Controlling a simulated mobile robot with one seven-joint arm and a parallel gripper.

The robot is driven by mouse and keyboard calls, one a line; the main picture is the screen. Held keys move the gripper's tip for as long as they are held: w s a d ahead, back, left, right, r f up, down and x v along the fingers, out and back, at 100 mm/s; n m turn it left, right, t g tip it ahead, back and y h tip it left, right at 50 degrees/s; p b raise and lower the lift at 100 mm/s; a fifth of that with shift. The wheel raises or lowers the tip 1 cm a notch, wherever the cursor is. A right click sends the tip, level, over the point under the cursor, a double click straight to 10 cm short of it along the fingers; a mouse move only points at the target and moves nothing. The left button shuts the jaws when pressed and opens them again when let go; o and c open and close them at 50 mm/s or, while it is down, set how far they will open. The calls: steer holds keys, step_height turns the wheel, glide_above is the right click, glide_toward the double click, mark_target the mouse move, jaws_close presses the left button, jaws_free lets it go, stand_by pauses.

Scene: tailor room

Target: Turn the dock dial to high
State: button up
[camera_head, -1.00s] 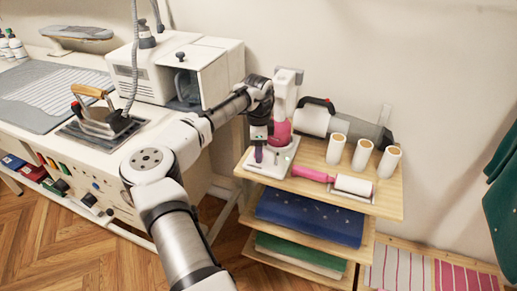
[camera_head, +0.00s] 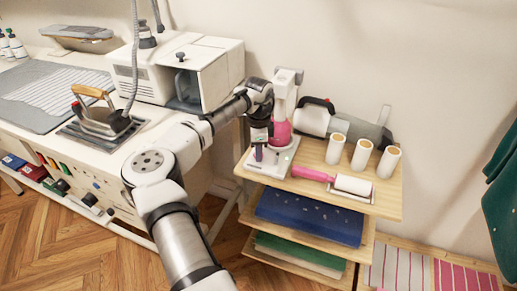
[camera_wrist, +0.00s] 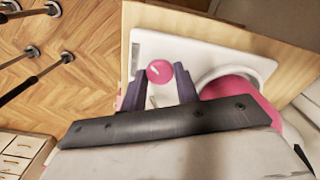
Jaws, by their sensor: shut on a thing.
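The dock (camera_head: 284,160) is a white base at the left end of the shelf top, with a white and pink upright device (camera_head: 284,105) on it. In the wrist view the dock (camera_wrist: 205,55) fills the upper middle. Its dial (camera_wrist: 159,72) is a round pink knob with a white mark pointing up and left. My gripper (camera_head: 260,154) points down over the dock's front left part. In the wrist view my gripper (camera_wrist: 159,80) has its dark fingers shut on the dial, one at each side. The dial is hidden in the head view.
A grey handheld vacuum (camera_head: 350,128) lies behind. An ironing table with an iron (camera_head: 100,118) is at left.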

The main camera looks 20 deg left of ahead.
steer(key=shift+r+n, duration=0.1)
steer(key=shift+n, duration=0.2)
steer(key=n+p, duration=0.2)
steer(key=p, duration=0.1)
steer(key=shift+r+n+p, duration=0.1)
steer(key=shift+n+p, duration=0.25)
steer(key=shift+n, duration=0.05)
steer(key=n+p, duration=0.4)
steer(key=shift+s+n, duration=0.1)
steer(key=shift+n, duration=0.2)
steer(key=n+p, duration=0.4)
steer(key=shift+f+n+p, duration=0.2)
steer(key=shift+n+p, duration=1.25)
steer(key=shift+n, duration=0.55)
steer(key=o, duration=1)
steer(key=shift+c, duration=0.2)
